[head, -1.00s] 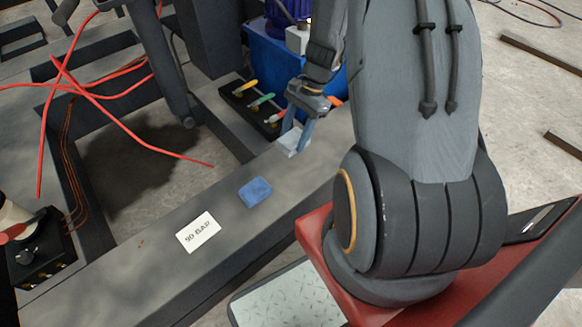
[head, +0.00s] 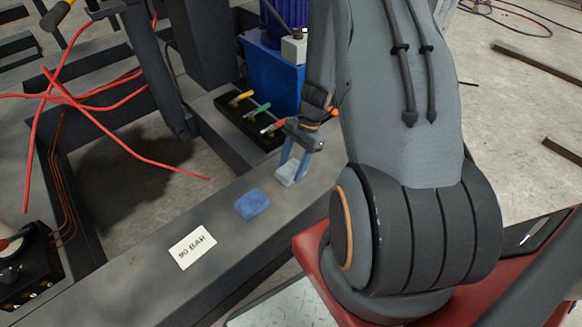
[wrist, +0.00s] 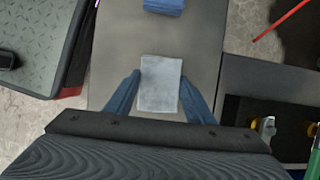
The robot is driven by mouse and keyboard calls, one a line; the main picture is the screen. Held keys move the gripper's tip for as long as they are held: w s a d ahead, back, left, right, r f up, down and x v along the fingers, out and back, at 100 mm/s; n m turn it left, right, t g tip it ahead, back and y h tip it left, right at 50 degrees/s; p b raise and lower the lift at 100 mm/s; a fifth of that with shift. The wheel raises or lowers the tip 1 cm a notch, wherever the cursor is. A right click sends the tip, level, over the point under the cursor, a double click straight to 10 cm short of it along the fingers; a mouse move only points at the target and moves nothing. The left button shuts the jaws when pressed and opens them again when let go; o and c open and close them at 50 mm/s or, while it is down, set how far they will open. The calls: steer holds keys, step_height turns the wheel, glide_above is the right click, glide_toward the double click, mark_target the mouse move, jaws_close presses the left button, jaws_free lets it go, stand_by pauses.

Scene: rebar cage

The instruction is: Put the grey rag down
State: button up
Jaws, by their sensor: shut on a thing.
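The grey rag (head: 289,173) is a small pale block-like pad at the grey beam's top, right of the blue rag. It also shows in the wrist view (wrist: 160,84), between the two blue fingers. My gripper (head: 294,171) points down and is shut on the grey rag, one finger on each side. The rag is at or very close to the beam surface; I cannot tell if it touches. The beam (head: 150,262) runs diagonally through the head view.
A blue rag (head: 252,204) and a white "90 BAR" card (head: 193,248) lie on the beam. A valve block with coloured levers (head: 250,118) and a blue tank (head: 272,82) stand behind. Red cables (head: 130,140) hang at left. Bare beam separates the two rags.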

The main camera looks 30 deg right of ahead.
steer(key=o, duration=0.9)
steer(key=shift+f, duration=0.1)
steer(key=p+v, duration=0.3)
steer(key=v, duration=0.9)
steer(key=shift+a+r, duration=0.15)
steer(key=shift+r, duration=0.1)
steer(key=s+a+r+n+h, duration=0.2)
steer(key=a+r+n, duration=0.7)
steer(key=a+r, duration=0.65)
steer(key=s+a+r+n, duration=0.3)
steer(key=s+a, duration=0.1)
steer(key=s, duration=0.1)
steer(key=s+a+r+n+h, duration=0.1)
steer(key=s+a+r+n, duration=0.2)
steer(key=s+a+n, duration=0.1)
steer(key=s+a+r+n+h, duration=0.1)
steer(key=s+a+r+n, duration=0.2)
steer(key=s+a, duration=0.3)
steer(key=shift+s+a+r+n+t, duration=0.1)
steer(key=shift+s+n+t, duration=0.1)
steer(key=shift+s+n, duration=0.15)
steer(key=shift+s+a+r+n+t, duration=0.1)
steer(key=shift+s+a+n+t, duration=0.05)
steer(key=shift+s+n+t, duration=0.15)
